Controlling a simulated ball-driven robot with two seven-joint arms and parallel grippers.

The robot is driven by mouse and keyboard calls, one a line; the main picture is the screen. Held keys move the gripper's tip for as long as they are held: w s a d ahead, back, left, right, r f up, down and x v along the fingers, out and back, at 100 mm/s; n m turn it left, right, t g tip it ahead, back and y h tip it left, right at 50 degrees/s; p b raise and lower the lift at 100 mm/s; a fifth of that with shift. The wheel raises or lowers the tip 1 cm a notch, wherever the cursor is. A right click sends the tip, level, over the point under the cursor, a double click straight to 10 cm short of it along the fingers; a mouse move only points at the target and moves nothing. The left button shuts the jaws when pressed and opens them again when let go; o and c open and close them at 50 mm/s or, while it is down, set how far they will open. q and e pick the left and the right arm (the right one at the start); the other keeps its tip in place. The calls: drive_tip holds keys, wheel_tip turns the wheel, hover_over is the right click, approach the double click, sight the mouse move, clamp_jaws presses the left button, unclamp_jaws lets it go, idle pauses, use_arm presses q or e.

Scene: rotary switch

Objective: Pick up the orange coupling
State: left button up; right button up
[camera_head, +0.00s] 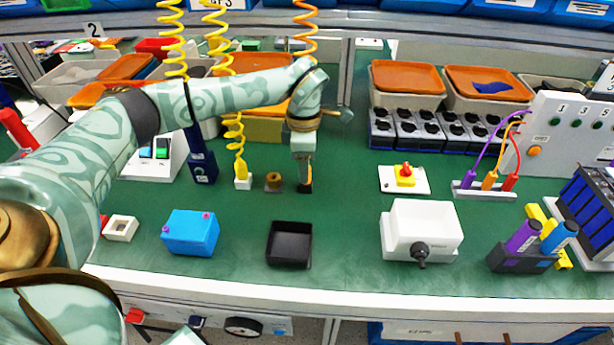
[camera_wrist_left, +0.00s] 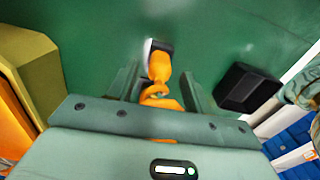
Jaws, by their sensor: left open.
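The orange coupling (camera_wrist_left: 158,68) shows in the left wrist view, between the two fingers of my left gripper (camera_wrist_left: 160,82). It has a dark end, and a piece of orange hose curls at its near side. In the head view my left gripper (camera_head: 304,176) points down over the green table, with its fingers apart. There the coupling is mostly hidden by the gripper; a dark end (camera_head: 305,189) shows just below the fingertips. The orange coiled hose (camera_head: 305,22) hangs from above and passes behind my left wrist. My right gripper is in neither view.
A brass fitting (camera_head: 274,181) stands just left of the gripper, with a yellow coupling (camera_head: 243,181) and blue coupling (camera_head: 203,168) further left. A black tray (camera_head: 289,262) lies in front. A blue box (camera_head: 190,232) and white rotary switch box (camera_head: 424,226) flank it.

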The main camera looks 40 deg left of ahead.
use_arm(q)
wheel_tip(320, 180, down, 3)
drive_tip(key=shift+w+f+b, duration=0.15)
drive_tip(key=shift+b, duration=0.25)
drive_tip(key=shift+r, duration=0.2)
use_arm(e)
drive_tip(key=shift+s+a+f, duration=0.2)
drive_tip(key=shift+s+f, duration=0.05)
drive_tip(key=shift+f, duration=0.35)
use_arm(q)
clamp_jaws()
